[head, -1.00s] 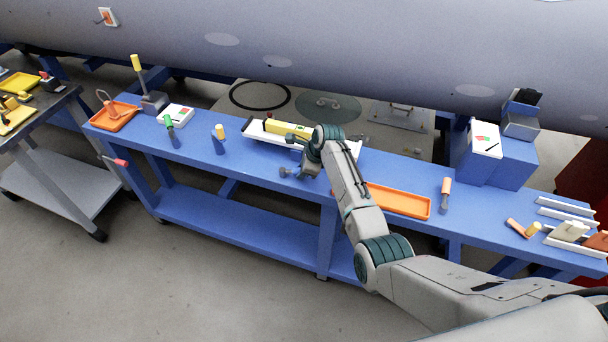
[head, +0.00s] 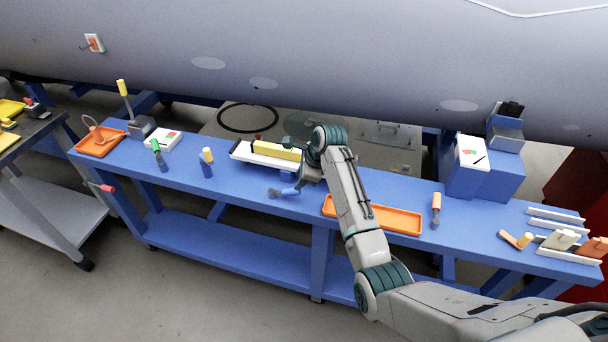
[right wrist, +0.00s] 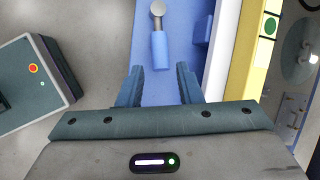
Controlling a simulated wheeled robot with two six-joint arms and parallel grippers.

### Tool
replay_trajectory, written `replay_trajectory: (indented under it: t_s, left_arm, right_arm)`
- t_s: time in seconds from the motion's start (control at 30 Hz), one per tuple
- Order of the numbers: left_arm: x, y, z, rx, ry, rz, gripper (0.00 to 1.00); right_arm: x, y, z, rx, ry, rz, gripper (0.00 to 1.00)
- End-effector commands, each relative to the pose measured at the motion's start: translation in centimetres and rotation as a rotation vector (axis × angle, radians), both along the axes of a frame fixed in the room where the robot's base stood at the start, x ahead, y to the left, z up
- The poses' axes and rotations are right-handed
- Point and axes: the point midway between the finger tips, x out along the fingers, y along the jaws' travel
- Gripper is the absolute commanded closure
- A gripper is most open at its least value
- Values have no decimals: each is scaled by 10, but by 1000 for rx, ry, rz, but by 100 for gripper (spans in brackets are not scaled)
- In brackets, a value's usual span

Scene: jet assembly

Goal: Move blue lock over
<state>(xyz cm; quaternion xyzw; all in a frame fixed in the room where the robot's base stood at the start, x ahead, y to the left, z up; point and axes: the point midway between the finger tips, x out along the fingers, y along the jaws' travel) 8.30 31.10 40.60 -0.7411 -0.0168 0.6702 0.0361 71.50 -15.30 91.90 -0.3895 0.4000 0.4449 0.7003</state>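The blue lock (head: 286,191), a blue handle with a round grey head, lies on the blue table near its front edge, left of the orange tray. In the right wrist view the lock (right wrist: 160,48) lies just ahead of my right fingertips, its handle pointing toward the gap between them. My right gripper (right wrist: 158,78) is open, with nothing between its fingers. In the head view the wrist partly hides this gripper, above and behind the lock. My left gripper is not in view.
A white tray with a yellow block (head: 277,151) stands just behind the lock. The orange tray (head: 400,218) is empty where visible. Front table surface left of the lock is clear.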

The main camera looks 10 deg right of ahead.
Motion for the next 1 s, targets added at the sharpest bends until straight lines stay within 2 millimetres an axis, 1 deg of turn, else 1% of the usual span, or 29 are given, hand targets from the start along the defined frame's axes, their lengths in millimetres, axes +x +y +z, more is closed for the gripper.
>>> replay_trajectory:
  t_s: [0.1,0.27,0.73,0.8,0.87,0.97,1.0]
  left_arm:
    - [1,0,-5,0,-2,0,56]
    - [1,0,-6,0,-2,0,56]
    - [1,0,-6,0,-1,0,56]
    - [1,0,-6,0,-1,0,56]
    - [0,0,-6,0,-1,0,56]
    - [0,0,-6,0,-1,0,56]
    - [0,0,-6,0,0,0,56]
  right_arm:
    - [-4,-6,14,0,-2,-1,68]
    - [-8,-9,25,-1,0,-1,68]
    - [-9,-9,27,-1,1,-1,68]
    - [-11,-10,25,-5,-1,6,68]
    - [-17,-13,19,-18,-8,27,68]
    - [-39,-22,0,-68,-36,109,68]
    - [-53,-27,-9,-98,-53,157,68]
